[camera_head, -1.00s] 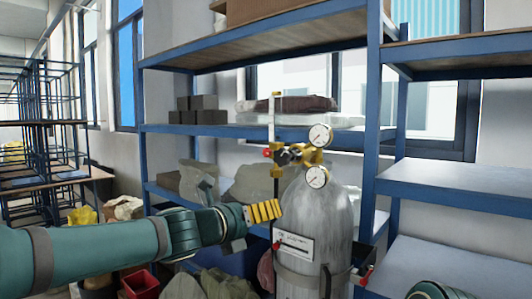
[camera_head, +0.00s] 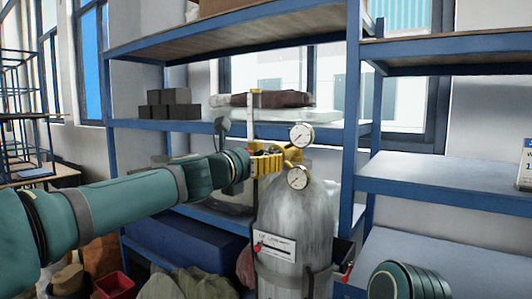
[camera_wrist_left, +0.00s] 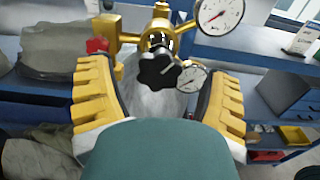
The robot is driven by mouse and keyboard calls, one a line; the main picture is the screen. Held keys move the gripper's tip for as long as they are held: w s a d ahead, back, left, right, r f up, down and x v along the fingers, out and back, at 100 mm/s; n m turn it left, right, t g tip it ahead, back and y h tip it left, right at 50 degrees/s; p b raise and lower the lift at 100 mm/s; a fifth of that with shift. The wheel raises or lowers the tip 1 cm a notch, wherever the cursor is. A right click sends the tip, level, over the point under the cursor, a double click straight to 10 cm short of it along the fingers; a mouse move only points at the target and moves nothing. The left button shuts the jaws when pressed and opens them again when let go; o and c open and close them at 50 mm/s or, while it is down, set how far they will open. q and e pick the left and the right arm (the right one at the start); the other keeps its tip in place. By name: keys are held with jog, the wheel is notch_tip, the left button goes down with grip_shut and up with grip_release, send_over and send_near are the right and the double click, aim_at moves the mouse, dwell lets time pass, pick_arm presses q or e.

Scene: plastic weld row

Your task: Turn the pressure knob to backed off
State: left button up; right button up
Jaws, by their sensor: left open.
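The pressure knob (camera_wrist_left: 158,70) is black and lobed, with a light mark on it, on the front of the brass regulator (camera_wrist_left: 157,35) in the left wrist view. In the head view the regulator (camera_head: 292,155) sits on top of the grey gas cylinder (camera_head: 295,215), and my gripper hides the knob. My left gripper (camera_head: 266,164) is at the regulator's left side. In the left wrist view its yellow fingers (camera_wrist_left: 158,78) are spread wide on either side of the knob, with visible gaps. My right gripper is out of view.
Two round gauges (camera_head: 301,135) (camera_head: 299,178) stick out to the right of the regulator. A small red knob (camera_wrist_left: 97,45) is at its left. A blue shelf rack (camera_head: 354,120) stands close behind the cylinder. A red bin (camera_head: 115,285) is at lower left.

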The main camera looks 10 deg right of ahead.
pick_arm(q)
jog(key=shift+p+x, duration=0.5)
jog(key=shift+x, duration=1.3)
jog(key=shift+w, duration=0.1)
jog(key=c, duration=1.3)
jog(key=shift+c, duration=0.2)
